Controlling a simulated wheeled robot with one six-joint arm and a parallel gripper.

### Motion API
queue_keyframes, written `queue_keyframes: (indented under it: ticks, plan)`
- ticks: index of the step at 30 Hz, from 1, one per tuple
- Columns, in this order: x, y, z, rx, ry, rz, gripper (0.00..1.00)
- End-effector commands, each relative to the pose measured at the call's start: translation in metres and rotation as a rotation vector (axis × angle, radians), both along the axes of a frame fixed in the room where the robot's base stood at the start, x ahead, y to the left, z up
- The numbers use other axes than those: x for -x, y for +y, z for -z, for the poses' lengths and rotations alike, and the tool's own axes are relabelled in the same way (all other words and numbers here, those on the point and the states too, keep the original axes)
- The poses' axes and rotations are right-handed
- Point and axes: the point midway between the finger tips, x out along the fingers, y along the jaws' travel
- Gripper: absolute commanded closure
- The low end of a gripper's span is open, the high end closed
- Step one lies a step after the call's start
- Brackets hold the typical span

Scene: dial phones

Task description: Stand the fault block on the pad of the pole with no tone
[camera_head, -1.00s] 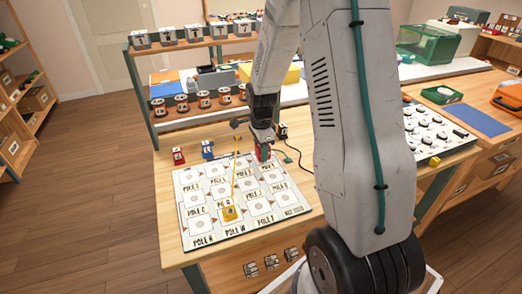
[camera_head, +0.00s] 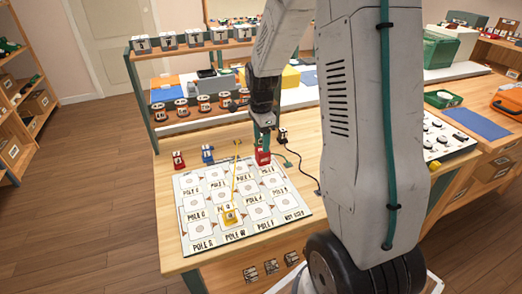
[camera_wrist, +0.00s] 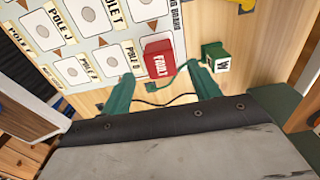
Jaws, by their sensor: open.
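The red fault block (camera_head: 262,157) stands at the upper right corner of the board (camera_head: 188,247). In the wrist view the fault block (camera_wrist: 158,62) shows its FAULT label, near a cell reading something like POLE D. How much of a pad is under it I cannot tell. My gripper (camera_head: 263,138) is just above the block. In the wrist view its green fingers (camera_wrist: 163,88) are spread and empty, with the block beyond their tips. Pole cells with round marks cover the board. A yellow block (camera_head: 229,215) with a yellow cord is on a lower middle cell.
A small block marked W (camera_wrist: 217,62) with a cord is right of the fault block. A red block (camera_head: 178,159) and a blue block (camera_head: 207,153) stand behind the board. A rack with spools (camera_head: 181,105) is at the back. Bare table lies left of the board.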

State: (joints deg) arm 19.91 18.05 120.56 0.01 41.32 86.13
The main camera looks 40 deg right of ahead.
Motion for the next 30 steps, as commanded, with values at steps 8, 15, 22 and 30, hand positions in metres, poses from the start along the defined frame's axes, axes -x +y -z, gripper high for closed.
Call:
queue_keyframes:
  ticks: [8,15,22,30]
  plan:
    - [0.000,0.000,-0.043,0.000,-0.001,0.000,0.39]
    - [0.018,0.022,-0.080,0.006,-0.014,-0.159,0.39]
    - [0.091,0.086,-0.148,0.031,-0.045,-0.696,0.39]
    - [0.200,0.143,-0.186,0.073,-0.070,-1.369,0.39]
